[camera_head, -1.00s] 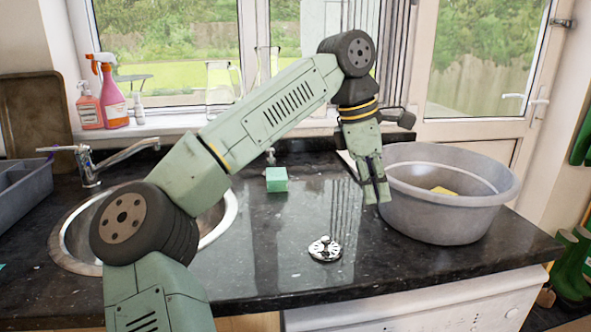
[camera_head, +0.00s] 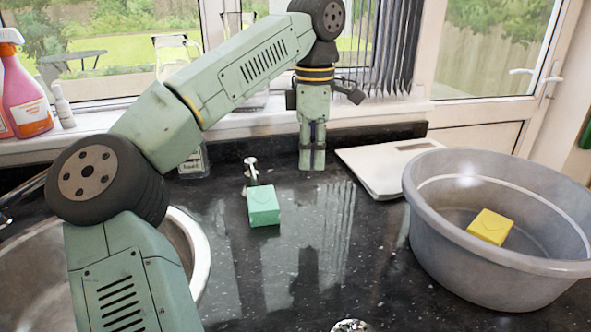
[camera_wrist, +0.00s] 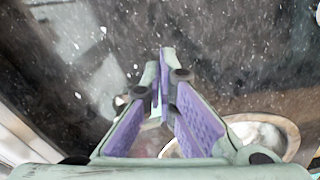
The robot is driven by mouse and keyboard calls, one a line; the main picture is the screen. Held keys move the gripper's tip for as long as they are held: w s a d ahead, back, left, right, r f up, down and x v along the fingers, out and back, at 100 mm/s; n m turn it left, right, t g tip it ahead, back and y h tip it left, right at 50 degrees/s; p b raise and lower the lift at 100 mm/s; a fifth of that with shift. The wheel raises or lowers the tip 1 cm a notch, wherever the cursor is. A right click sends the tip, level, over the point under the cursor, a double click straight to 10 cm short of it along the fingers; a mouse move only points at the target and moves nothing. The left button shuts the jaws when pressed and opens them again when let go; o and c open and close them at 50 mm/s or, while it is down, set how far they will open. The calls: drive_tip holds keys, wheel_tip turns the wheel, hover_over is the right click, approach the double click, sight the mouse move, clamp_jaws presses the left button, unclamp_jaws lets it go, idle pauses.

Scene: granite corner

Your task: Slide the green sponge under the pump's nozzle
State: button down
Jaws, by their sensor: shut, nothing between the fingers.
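The green sponge (camera_head: 264,205) lies on the dark granite counter, in the middle of the head view. A small metal spout with a pale top (camera_head: 251,168), which looks like the pump, stands just behind the sponge; its base is partly hidden. My gripper (camera_head: 312,166) points down near the back of the counter, behind and to the right of the sponge and apart from it. The gripper is shut and empty, its purple-padded fingers meeting in the wrist view (camera_wrist: 163,62). I cannot clearly make out the sponge in the wrist view.
A grey basin (camera_head: 428,218) holding a yellow sponge (camera_head: 490,227) stands at the right. A pale flat scale-like slab (camera_head: 385,168) lies behind it. The sink (camera_head: 195,250) is at the left. A labelled clear bottle (camera_head: 194,163) stands behind my arm. Counter right of the green sponge is clear.

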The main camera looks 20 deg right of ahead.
sight(291, 212)
drive_tip(key=f, duration=0.8)
drive_tip(key=shift+s+f+p, duration=0.2)
drive_tip(key=shift+p, duration=0.2)
drive_tip(key=a, duration=0.2)
drive_tip(key=w+a+p, duration=0.1)
drive_tip(key=shift+f, duration=0.3)
drive_tip(key=shift+w+a+f, duration=0.15)
drive_tip(key=shift+w+a, duration=0.05)
drive_tip(key=shift+a, duration=0.2)
drive_tip(key=shift+w+a+p, duration=0.2)
drive_tip(key=shift+a, duration=0.35)
drive_tip(key=shift+w+a+p, duration=0.15)
drive_tip(key=shift+a+p, duration=0.05)
drive_tip(key=shift+a, duration=0.3)
drive_tip(key=shift+d, duration=0.1)
